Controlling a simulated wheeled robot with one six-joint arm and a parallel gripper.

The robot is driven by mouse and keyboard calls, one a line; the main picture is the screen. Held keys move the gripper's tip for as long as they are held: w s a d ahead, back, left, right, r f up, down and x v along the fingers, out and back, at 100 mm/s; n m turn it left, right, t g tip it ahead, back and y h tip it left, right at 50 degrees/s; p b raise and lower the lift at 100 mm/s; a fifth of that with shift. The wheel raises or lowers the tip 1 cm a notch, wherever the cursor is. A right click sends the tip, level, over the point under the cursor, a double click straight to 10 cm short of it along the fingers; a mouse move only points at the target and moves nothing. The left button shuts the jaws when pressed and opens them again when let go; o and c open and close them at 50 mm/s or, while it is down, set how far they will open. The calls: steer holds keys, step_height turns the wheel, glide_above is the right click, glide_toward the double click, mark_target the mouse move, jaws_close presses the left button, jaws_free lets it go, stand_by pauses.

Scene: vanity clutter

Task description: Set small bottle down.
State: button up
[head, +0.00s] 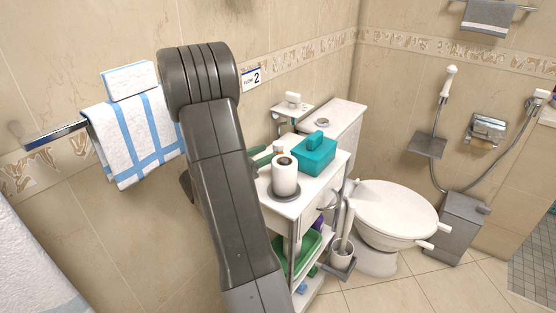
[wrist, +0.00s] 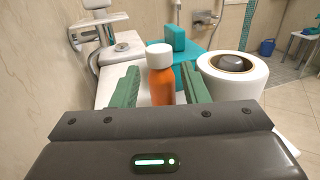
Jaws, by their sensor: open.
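The small bottle (wrist: 161,85), orange with a white cap, stands upright on the white cart top (wrist: 109,92) in the wrist view. My gripper (wrist: 160,82) is open, with one green finger on each side of the bottle. A narrow gap shows between the bottle and each finger. The bottle's base is hidden behind the gripper body. In the head view my arm covers much of this spot, and only a bit of my gripper shows beside the cart top (head: 312,193).
A teal box (head: 314,155) sits behind the bottle. A white roll (head: 285,178) on a grey round base stands close on the right in the wrist view. A wall shelf (head: 291,111) with a white item is behind. The toilet (head: 395,210) is right of the cart.

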mark_target(274, 148)
steer(key=shift+x, duration=1.95)
steer(key=shift+r, duration=0.1)
steer(key=shift+c, duration=0.4)
steer(key=c, duration=0.8)
